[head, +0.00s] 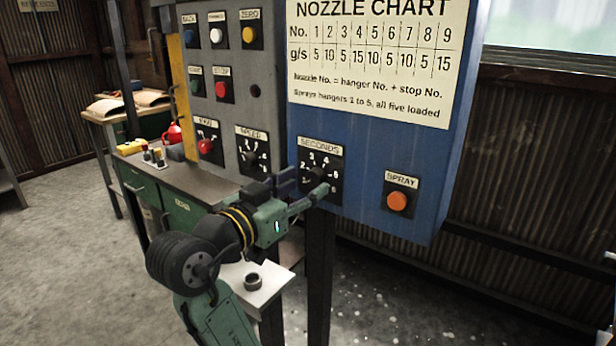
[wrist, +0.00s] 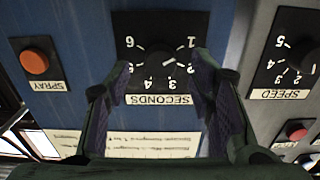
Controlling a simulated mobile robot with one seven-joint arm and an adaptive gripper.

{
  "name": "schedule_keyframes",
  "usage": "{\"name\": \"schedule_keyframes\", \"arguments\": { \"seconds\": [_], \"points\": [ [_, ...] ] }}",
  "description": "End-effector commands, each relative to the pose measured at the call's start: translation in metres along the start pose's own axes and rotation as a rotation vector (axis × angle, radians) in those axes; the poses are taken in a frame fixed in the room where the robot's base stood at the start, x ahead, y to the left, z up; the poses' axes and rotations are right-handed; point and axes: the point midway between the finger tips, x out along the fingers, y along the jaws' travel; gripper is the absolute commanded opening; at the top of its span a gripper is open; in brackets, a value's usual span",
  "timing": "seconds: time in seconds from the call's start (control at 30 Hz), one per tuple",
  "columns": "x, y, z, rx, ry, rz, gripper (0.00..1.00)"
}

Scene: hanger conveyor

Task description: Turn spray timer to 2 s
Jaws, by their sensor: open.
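The spray timer is a black dial plate (head: 322,165) labelled SECONDS on the blue panel; it also shows upside down in the wrist view (wrist: 158,50). Its round dark knob (wrist: 155,64) sits in the middle, with a short white mark pointing toward the low-number side. The exact number it points at I cannot tell. My gripper (head: 304,190) is open in front of the dial. In the wrist view its fingers (wrist: 162,72) stand on either side of the knob, apart from each other. Whether they touch the knob I cannot tell. In the head view they hide part of the dial's lower area.
The orange SPRAY button (head: 397,201) is to the right on the same blue panel (head: 370,160), below the nozzle chart (head: 380,60). The SPEED dial (head: 252,151) and several buttons are on the grey panel to the left. A workbench (head: 185,180) stands below.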

Motion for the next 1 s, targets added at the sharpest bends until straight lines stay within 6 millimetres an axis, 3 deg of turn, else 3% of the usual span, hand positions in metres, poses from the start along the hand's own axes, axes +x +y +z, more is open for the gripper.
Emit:
{"name": "schedule_keyframes", "arguments": {
  "seconds": [0.2, 0.53, 1.0],
  "points": [
    [0.021, 0.0, -0.001, -0.001, 0.001, 0.0, 0.49],
    [0.024, -0.001, 0.0, 0.0, 0.001, -0.002, 0.48],
    [0.024, -0.001, 0.0, 0.0, 0.001, -0.002, 0.17]
  ]
}}
